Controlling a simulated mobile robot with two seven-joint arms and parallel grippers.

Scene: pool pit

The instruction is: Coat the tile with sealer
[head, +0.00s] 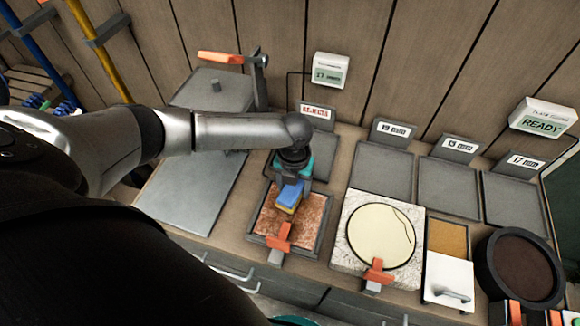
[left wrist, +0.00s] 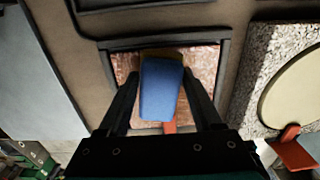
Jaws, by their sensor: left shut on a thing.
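My left gripper (left wrist: 162,100) is shut on a block with a blue top (head: 290,194) and a yellow lower part. The block is over a reddish-brown mottled tile (head: 265,224) in a dark frame (head: 248,238). In the left wrist view the blue block (left wrist: 160,92) sits between the two dark fingers, with the tile (left wrist: 126,65) showing around it. I cannot tell whether the yellow underside touches the tile. An orange clamp (head: 279,238) sits at the tile's front edge. My right gripper does not show in either view.
Right of the tile is a speckled slab (head: 350,250) with a cream disc (head: 378,235) and an orange clamp. Further right are a tan pad (head: 447,238), a white lid with handle (head: 449,280) and a dark round container (head: 520,268). Labelled grey trays (head: 382,172) line the back.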

